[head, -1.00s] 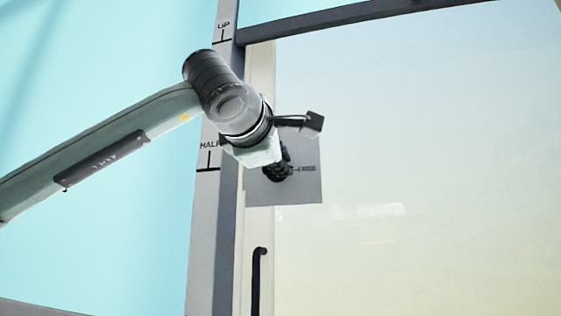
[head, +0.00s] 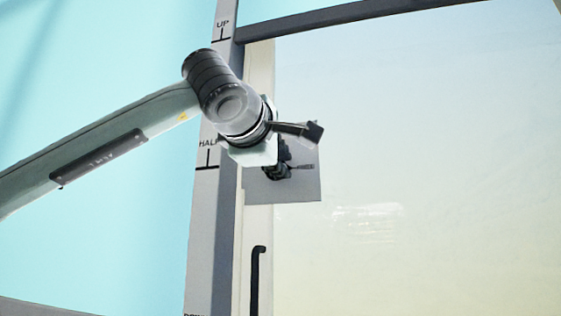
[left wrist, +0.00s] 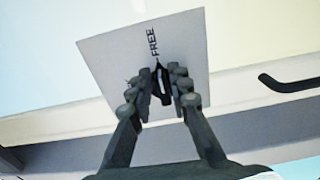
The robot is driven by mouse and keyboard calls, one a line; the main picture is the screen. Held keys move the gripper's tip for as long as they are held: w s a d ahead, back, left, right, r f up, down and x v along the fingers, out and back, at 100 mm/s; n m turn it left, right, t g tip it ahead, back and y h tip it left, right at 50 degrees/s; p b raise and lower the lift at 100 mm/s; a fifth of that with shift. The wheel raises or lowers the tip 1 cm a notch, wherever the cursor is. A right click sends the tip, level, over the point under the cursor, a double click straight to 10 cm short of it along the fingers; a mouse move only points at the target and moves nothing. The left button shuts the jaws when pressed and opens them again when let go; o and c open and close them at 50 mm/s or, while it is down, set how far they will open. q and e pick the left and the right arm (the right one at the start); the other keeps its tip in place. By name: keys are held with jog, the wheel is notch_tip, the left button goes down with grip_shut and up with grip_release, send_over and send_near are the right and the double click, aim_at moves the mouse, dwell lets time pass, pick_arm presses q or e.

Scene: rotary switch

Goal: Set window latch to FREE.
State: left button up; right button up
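The window latch is a small black knob (left wrist: 161,86) on a square grey plate (left wrist: 108,55), which carries the word FREE. In the left wrist view the knob's narrow end points up towards FREE. In the head view my left gripper (head: 278,166) is in front of the plate (head: 300,188) and hides most of the knob. My right gripper is not in view.
A grey post (head: 209,235) with UP and HALF marks stands left of the plate. A black hooked handle (head: 256,275) is below the plate. A pale glass pane (head: 430,170) fills the right, under a dark top rail (head: 350,15).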

pick_arm(q)
jog(key=shift+o, duration=1)
jog(key=v, duration=1.2)
jog(key=shift+r, duration=0.1)
